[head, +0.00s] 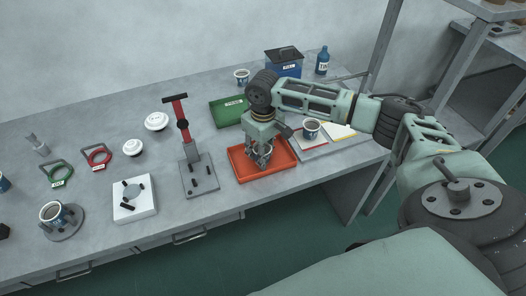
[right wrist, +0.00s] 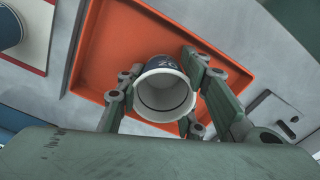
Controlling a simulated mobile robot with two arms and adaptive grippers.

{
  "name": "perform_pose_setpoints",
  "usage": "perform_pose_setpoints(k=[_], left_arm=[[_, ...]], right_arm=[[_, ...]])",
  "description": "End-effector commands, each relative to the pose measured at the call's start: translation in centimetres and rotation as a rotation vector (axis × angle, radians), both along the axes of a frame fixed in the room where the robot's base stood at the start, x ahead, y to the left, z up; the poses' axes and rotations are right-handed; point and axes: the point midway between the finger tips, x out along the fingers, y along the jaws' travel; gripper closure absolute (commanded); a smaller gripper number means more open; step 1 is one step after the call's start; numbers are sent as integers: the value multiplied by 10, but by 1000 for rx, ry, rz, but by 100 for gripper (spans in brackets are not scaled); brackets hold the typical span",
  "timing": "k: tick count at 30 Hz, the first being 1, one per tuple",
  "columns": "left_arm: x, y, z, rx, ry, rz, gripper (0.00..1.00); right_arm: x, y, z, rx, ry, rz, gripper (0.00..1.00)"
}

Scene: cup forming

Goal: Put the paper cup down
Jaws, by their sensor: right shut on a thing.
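The paper cup (right wrist: 163,90), white inside with a dark blue printed side, is between the fingers of my right gripper (right wrist: 160,98) in the right wrist view. Its open mouth faces the wrist camera. My right gripper (head: 259,156) is shut on it and points down over the orange-red tray (head: 284,172) in the head view. The tray also fills much of the right wrist view (right wrist: 105,45). The cup is mostly hidden by the fingers in the head view. I cannot tell whether its base touches the tray. My left gripper is not in view.
A press with a red lever (head: 183,125) stands left of the tray. A green tray (head: 226,113) lies behind it. A cup in a round holder (head: 52,212) and a white fixture (head: 134,203) are at the left.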

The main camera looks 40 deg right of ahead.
Motion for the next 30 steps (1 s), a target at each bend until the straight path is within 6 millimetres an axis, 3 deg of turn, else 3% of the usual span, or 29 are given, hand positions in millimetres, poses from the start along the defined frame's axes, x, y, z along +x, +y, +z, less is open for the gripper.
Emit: perform_pose_setpoints(k=[7,18,23,30], left_arm=[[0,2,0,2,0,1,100],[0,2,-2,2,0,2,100],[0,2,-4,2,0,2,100],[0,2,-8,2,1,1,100]], right_arm=[[0,0,0,0,0,0,47],[0,0,4,0,0,0,47],[1,0,27,1,-3,0,47],[0,0,79,2,-4,0,47]])
